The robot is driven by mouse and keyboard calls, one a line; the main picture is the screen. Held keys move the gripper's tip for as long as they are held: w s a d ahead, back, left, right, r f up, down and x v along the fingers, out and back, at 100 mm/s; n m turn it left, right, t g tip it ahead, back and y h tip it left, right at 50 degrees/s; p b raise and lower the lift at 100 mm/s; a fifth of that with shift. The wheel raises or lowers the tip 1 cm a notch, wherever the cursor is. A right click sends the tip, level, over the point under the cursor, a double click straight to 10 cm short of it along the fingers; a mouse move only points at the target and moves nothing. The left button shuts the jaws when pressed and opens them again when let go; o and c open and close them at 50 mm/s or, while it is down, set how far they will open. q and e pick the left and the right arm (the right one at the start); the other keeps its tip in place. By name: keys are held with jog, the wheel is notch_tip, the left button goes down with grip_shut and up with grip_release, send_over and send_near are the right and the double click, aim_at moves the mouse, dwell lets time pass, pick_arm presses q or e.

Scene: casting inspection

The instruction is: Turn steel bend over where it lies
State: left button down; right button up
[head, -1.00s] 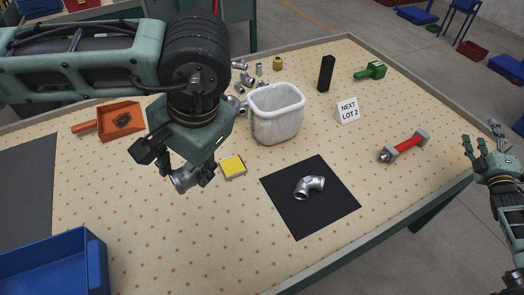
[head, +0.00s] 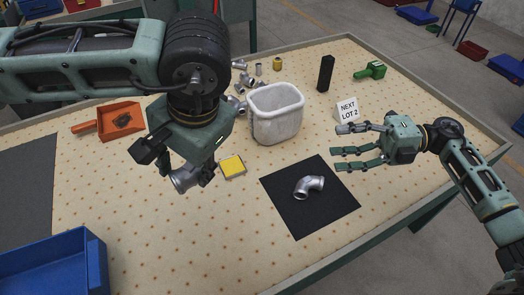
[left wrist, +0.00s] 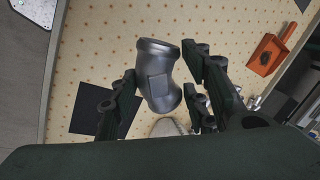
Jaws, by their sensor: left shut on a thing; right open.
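A steel bend (head: 309,187) lies on the black mat (head: 295,222) at the centre right of the bench, with nothing touching it but the mat. A second steel fitting (head: 181,182) is in my left gripper (head: 186,175), held to the left of the mat. In the left wrist view this fitting (left wrist: 159,82) shows a bent body with a flat patch, between the dark fingers. My right gripper (head: 347,148) is open and empty, above and to the right of the bend, its fingers pointing left.
A white bin (head: 277,123) stands behind the mat, with several steel fittings behind it. A yellow block (head: 232,167) lies left of the mat. A "NEXT LOT 2" sign (head: 347,108) stands by my right gripper. A blue tray (head: 55,268) is front left.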

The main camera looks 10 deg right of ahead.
pick_arm(q)
jog(key=shift+w, duration=0.15)
pick_arm(e)
jog(key=s+a+r+n+g, duration=0.1)
jog(key=a, duration=0.9)
jog(key=s+a+r+n+g, duration=0.2)
jog(key=a, duration=0.9)
jog(key=s+a+r+n+g+y, duration=0.1)
jog(key=s+a+r+n+g, duration=0.1)
jog(key=a, duration=0.9)
jog(key=shift+s+r, duration=0.1)
jog(key=shift+c, duration=0.3)
pick_arm(q)
jog(key=shift+r, duration=0.1)
pick_arm(e)
jog(key=shift+f, duration=0.2)
grip_shut()
pick_arm(q)
jog(key=c, duration=1.3)
grip_release()
jog(key=shift+c, duration=0.2)
jog(key=o, duration=0.4)
pick_arm(e)
jog(key=shift+r, duration=0.2)
pick_arm(q)
jog(key=shift+o, duration=0.2)
